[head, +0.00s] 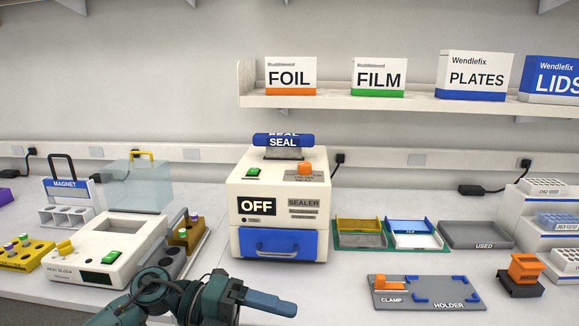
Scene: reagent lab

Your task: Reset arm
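My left gripper (294,308) is in the lower middle of the head view, its blue fingers pointing right. It is in front of the sealer (233,225) and nothing shows between or beyond its fingers. The fingers look like one block from this side, so I cannot tell whether they are open or shut. My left arm comes in from the bottom left. My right gripper is not in view.
The heat block (95,245) stands left of my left arm, with a tube rack (25,255) beside it. The holder plate (440,300) with its orange clamp lies at right. The USED tray (475,236) and a stepped rack (530,225) are behind it. A shelf (400,103) bears several boxes.

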